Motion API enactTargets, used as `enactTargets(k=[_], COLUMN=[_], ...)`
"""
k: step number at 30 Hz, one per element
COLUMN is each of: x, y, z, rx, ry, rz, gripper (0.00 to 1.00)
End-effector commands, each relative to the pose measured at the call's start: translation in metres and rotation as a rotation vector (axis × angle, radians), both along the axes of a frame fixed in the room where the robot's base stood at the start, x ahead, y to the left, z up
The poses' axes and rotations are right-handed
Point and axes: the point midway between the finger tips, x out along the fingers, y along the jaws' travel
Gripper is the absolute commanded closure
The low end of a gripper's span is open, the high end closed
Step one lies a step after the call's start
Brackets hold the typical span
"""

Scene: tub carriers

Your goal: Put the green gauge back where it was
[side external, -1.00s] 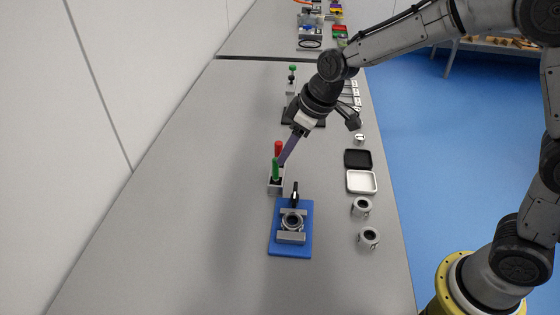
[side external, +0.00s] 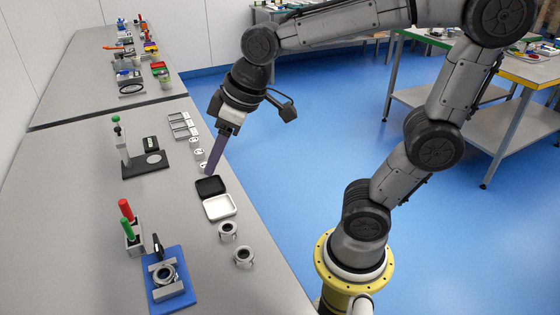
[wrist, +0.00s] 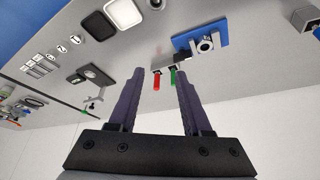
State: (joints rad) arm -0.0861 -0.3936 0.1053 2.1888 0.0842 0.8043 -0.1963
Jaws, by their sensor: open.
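The green gauge (side external: 128,228) has a green handle and stands upright in a small grey holder block (side external: 135,246), beside a red-handled gauge (side external: 126,209). In the wrist view the green handle (wrist: 174,76) and the red handle (wrist: 156,82) show between my fingers, apart from them. My gripper (side external: 208,172) is open and empty. In the side view it hangs to the right of the holder, its tips showing near the black lid. The lower part of the green gauge is hidden in the holder.
A blue plate with a clamped ring part (side external: 180,254) sits beside the holder. A black lid (side external: 210,187), a white tray (side external: 220,208) and two grey rings (side external: 228,231) lie along the right edge. A black-based stand (side external: 140,165) is farther back. The left tabletop is clear.

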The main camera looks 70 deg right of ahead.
Motion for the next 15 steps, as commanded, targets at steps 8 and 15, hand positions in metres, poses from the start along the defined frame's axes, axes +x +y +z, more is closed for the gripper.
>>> enactTargets(k=[8,15], x=[-0.097,-0.116], y=[-0.032,-0.038], z=[-0.01,-0.018], rx=[0.008,0.009], ry=[-0.043,-0.048], rz=[-0.193,-0.24], gripper=[0.51,0.51])
